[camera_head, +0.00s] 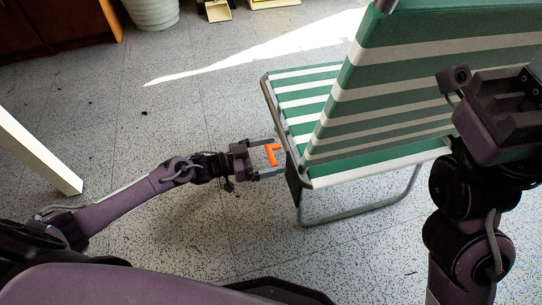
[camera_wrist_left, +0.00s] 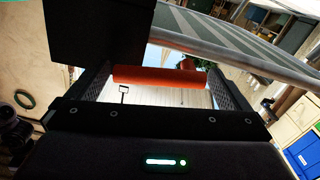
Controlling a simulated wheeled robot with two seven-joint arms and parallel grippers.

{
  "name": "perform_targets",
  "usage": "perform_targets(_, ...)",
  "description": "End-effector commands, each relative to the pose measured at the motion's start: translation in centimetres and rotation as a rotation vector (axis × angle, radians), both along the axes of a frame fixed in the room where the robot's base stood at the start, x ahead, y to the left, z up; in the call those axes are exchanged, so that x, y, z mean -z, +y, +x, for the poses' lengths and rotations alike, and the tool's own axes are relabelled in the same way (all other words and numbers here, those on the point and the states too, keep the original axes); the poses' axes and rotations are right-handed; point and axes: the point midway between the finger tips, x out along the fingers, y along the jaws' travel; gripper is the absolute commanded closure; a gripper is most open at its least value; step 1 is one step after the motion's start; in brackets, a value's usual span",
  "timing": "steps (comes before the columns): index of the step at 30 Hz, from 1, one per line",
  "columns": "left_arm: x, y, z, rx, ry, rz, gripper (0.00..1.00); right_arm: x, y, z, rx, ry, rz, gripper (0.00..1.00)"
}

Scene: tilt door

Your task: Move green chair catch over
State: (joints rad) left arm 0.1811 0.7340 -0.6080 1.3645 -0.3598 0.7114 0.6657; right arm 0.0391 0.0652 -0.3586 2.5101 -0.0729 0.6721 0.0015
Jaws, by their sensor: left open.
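The green-and-white striped folding chair (camera_head: 400,95) stands at the right on a grey metal frame. An orange catch (camera_head: 272,154) sits at its left side, near a dark plate (camera_head: 292,180) on the frame. My left gripper (camera_head: 278,157) is open, with its fingers on either side of the catch. In the left wrist view the orange bar (camera_wrist_left: 160,77) spans between the fingers; the gap to each finger is too small to judge. My right gripper (camera_head: 500,100) is in front of the backrest at the right; its jaw state is unclear.
The chair's tube leg (camera_head: 365,209) rests on the speckled floor. A white post (camera_head: 38,150) stands at the left. A pale pot (camera_head: 152,12) and a dark wooden cabinet (camera_head: 55,22) are at the back. The floor between the post and chair is clear apart from my left arm.

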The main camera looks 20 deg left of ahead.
Motion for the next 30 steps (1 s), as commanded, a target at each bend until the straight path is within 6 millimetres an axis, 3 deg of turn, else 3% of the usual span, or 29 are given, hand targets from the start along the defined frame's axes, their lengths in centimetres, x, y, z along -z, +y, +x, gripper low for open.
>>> perform_targets(9,-0.07,-0.38,0.23,0.0,-0.001,0.001,0.0,-0.09,0.04,-0.07,0.0,-0.004,-0.001,0.64)
perform_targets(24,-0.05,-0.36,0.22,0.0,-0.001,0.001,0.62,-0.06,0.03,-0.07,0.0,-0.004,0.0,0.64)
perform_targets(30,-0.18,-0.33,0.24,0.0,0.012,-0.008,0.62,-0.3,0.01,-0.11,-0.001,-0.006,0.0,0.64)
